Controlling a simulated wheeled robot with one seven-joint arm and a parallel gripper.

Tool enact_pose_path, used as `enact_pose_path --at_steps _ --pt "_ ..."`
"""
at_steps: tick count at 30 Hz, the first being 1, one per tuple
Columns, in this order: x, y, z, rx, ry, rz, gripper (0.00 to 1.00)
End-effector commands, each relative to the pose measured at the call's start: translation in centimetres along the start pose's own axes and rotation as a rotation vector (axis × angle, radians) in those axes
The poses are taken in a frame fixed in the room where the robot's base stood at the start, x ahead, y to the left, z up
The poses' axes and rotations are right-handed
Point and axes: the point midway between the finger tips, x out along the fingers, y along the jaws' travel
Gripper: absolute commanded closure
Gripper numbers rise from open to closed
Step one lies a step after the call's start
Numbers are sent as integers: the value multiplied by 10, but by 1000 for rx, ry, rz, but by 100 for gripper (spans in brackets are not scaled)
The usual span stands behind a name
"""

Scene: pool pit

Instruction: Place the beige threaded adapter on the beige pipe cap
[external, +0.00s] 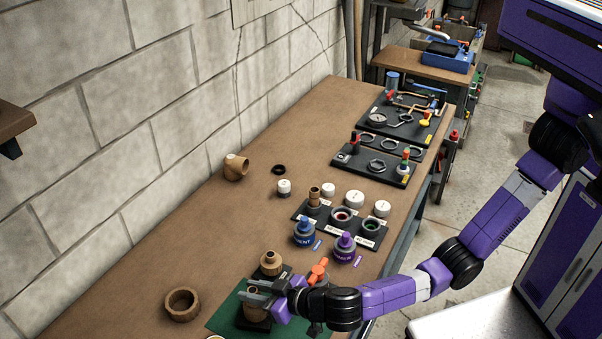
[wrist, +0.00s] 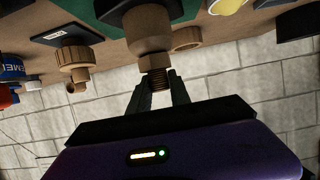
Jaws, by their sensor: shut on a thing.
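My gripper (external: 262,293) is shut on a beige threaded piece (wrist: 156,78), which I take to be the threaded adapter. In the wrist view the fingertips (wrist: 158,88) flank its threads. A wider beige body (wrist: 148,28) lines up with it on the dark stand side; whether they are joined or only touching I cannot tell. In the external view the held spot is above a black stand on the green mat. A beige collared fitting (external: 270,263) sits on a small black base just behind my gripper. I cannot tell which beige piece is the pipe cap.
A brown ring (external: 182,304) lies left of the green mat (external: 226,317). A beige elbow (external: 236,168) lies near the wall. The table's left middle is clear.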

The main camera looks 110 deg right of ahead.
Motion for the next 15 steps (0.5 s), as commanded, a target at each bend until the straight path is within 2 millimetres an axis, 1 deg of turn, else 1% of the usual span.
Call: enact_pose_path --at_steps 5,10,11,13,14,15 --pt "0 0 0 0 0 0 100" --pt "2 0 4 0 0 0 100" --pt "1 0 2 0 0 0 70" --pt "1 0 2 0 0 0 57" --pt "1 0 2 0 0 0 55" --pt "1 0 2 0 0 0 55"
